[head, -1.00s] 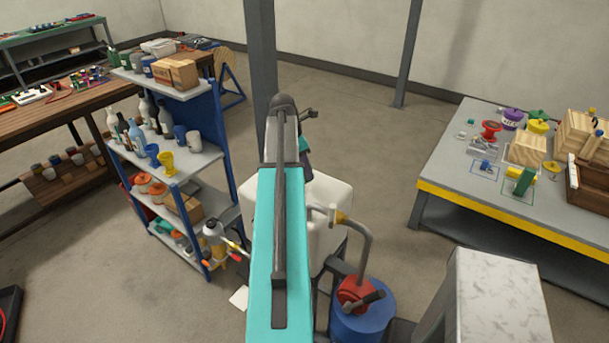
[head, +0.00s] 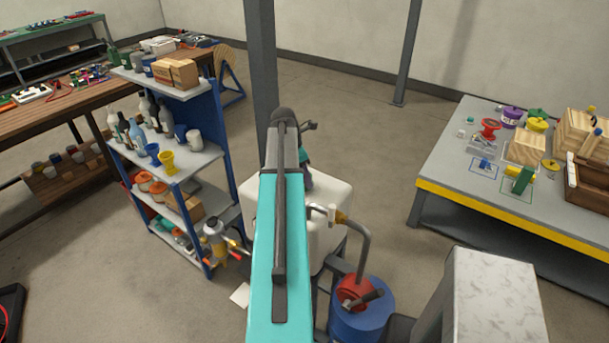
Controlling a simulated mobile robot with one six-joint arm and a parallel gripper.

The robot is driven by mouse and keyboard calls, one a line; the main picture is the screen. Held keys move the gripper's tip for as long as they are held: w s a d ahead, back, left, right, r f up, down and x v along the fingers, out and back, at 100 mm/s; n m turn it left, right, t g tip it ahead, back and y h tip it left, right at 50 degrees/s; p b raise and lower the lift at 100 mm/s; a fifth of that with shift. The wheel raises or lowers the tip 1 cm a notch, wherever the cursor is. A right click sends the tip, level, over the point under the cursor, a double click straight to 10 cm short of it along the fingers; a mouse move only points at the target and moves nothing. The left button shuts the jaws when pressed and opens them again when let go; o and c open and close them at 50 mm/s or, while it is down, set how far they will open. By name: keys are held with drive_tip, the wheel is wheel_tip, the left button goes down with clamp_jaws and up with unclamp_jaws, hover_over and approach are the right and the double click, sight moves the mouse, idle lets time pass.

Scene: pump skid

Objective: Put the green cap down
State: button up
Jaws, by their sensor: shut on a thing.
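My arm (head: 283,215) runs up the middle of the head view, with its upper joint in front of the grey post. My gripper is hidden behind the arm, so I cannot see its jaws or anything in them. A green round thing (head: 537,113) sits at the back of the right-hand table (head: 452,160). It looks like a cap, but is too small to tell whether it is the green cap of the task.
The table also bears a red spool-like part (head: 489,127), a purple container (head: 511,117), a yellow part (head: 537,125), a green block (head: 521,181) and wooden boxes. A loaded shelf rack (head: 226,150) stands left. A white tank (head: 325,200) and blue drum (head: 362,322) stand near my arm.

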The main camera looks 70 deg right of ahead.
drive_tip(key=o, duration=1.2)
drive_tip(key=shift+f, duration=0.1)
drive_tip(key=shift+r, duration=0.2)
drive_tip(key=shift+b+v, duration=2.4)
drive_tip(key=shift+v, duration=3.55)
drive_tip(key=shift+d, duration=0.1)
